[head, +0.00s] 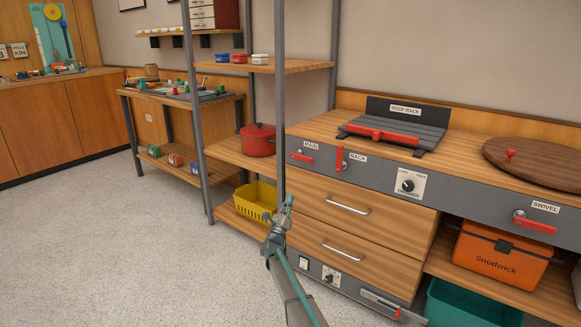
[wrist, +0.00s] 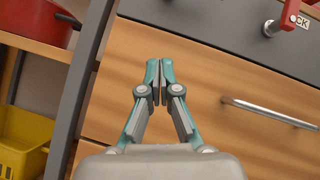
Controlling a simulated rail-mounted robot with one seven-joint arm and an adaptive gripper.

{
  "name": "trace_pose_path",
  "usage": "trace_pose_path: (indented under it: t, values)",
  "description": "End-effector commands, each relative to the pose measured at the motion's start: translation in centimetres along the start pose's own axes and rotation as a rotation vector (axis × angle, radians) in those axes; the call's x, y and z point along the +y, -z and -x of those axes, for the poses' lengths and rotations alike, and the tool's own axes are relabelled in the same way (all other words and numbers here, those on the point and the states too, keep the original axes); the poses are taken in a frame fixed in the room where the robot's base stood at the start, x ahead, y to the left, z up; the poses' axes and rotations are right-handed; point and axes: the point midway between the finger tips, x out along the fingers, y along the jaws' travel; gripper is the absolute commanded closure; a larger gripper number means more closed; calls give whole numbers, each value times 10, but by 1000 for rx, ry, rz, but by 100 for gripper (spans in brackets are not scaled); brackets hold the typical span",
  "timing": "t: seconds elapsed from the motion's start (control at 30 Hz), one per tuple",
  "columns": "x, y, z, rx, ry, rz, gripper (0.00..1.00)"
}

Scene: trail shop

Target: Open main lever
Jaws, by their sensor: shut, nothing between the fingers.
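The main lever (head: 303,158) is a small red handle under the MAIN label (head: 310,147), at the left end of the grey panel below the counter. It lies roughly level. In the wrist view a red lever (wrist: 292,21) shows at the top right, partly cut off by the frame edge. My gripper (head: 289,199) is in front of the drawers' left side, below and to the left of the main lever, apart from it. In the wrist view my gripper (wrist: 159,64) has its teal fingertips together, with nothing between them.
A second red lever, BACK (head: 340,159), hangs upright just right of MAIN. A dimmer knob (head: 407,185), drawers with metal handles (head: 347,205), a grey shelf post (head: 279,120) and a yellow basket (head: 254,202) are nearby. The floor (head: 130,250) at left is clear.

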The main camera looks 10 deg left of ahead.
Motion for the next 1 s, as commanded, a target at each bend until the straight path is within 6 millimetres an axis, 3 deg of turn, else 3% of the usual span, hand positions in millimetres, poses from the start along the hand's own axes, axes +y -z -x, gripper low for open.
trace_pose_path:
  t: [0.13,0.3,0.8,1.0]
  values:
    - [-25,-5,1,-35,117,-143,100]
    - [-39,-10,4,-72,177,-253,100]
    - [-39,-10,3,-78,176,-295,100]
    - [-41,-9,-10,-77,177,-294,100]
